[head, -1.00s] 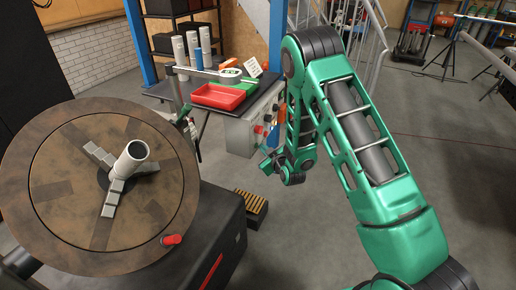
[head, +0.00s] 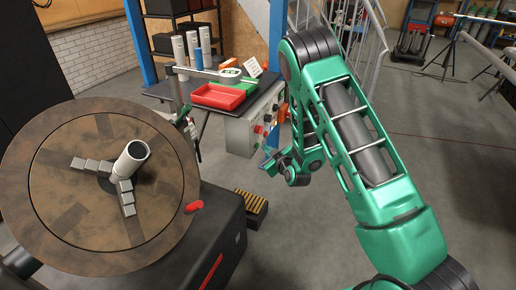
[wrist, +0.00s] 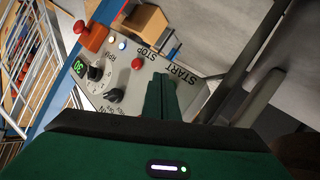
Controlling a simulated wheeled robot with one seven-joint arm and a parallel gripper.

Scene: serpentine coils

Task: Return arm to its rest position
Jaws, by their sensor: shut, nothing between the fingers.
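My green arm reaches out on the right of the head view and bends down to my gripper (head: 271,160), small and partly hidden by the wrist. In the wrist view my gripper (wrist: 164,80) has its two green fingers together, with nothing seen between them. They overlap the grey control panel (wrist: 128,80) close to the START label. I cannot tell whether the fingertips touch it. The panel carries a lit green display, black knobs, and a red button (wrist: 137,63) by STOP. It also shows as a grey box in the head view (head: 236,137).
A round brown turntable (head: 50,215) with a grey pipe (head: 132,160) standing on it fills the left. A red tray (head: 220,95) and cylinders stand on the bench behind the panel. Open floor (head: 450,160) lies right.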

